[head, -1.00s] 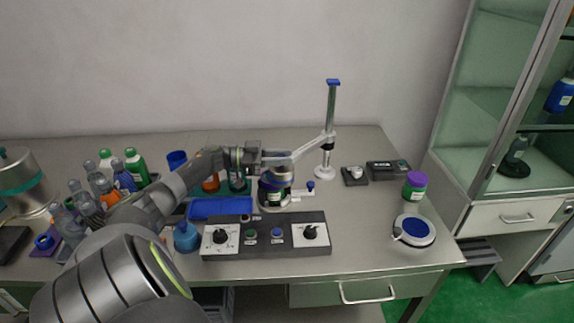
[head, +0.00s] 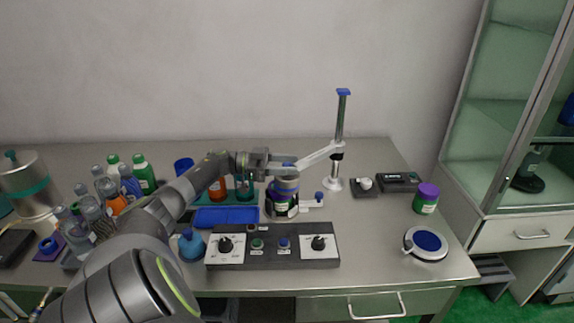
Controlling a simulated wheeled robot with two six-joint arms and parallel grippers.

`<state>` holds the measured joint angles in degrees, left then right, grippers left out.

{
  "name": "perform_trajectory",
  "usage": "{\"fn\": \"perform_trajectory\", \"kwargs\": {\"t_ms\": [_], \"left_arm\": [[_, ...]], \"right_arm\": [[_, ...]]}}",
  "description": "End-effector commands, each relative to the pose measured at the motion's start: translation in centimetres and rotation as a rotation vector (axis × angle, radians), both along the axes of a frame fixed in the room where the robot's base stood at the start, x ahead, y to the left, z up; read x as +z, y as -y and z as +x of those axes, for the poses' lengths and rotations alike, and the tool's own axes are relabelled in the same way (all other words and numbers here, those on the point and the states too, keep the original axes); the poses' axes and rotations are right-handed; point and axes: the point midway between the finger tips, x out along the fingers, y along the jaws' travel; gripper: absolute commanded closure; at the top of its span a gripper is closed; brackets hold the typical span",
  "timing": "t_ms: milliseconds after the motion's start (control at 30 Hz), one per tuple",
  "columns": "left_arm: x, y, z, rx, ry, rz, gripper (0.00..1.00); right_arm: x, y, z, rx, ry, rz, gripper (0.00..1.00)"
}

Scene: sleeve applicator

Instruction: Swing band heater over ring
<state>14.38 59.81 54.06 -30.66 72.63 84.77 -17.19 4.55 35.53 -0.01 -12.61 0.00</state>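A steel post (head: 339,125) with a blue cap stands at the back right of the table. The ring around the jar's top is too small to make out clearly. My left gripper (head: 277,160) is at the swing arm's free end, above the jar. Its fingers overlap the arm end, so whether it grips cannot be told. My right gripper is out of view.
A control box (head: 272,259) with knobs stands in front of the jar. A blue tray (head: 226,216) and several bottles (head: 140,172) are at left. A purple-lidded jar (head: 426,200) and a round blue-topped plate (head: 426,243) are at right.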

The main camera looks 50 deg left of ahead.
Motion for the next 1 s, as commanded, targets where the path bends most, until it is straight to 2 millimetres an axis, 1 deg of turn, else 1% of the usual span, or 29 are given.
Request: {"fn": "perform_trajectory", "kwargs": {"t_ms": [233, 367, 467, 567, 800, 1000], "left_arm": [[0.0, 0.0, 0.0, 0.000, 0.000, 0.000, 0.55], [-0.2, -0.6, -0.6, 0.002, -0.001, 0.001, 0.55], [-0.3, -1.8, -1.7, 0.003, -0.002, 0.004, 0.55], [-0.4, -3.4, -3.2, 0.004, -0.004, 0.003, 0.55], [-0.4, -7.7, -7.4, 0.005, -0.003, 0.003, 0.55], [-0.3, -10.7, -10.5, 0.004, 0.000, 0.003, 0.55]], "right_arm": [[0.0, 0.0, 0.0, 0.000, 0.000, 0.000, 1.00], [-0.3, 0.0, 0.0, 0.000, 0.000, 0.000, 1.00], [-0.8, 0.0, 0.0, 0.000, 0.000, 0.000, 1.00], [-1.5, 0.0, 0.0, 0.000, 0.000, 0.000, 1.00], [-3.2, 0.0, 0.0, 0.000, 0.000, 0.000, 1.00], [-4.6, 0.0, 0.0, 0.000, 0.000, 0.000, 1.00]]}}
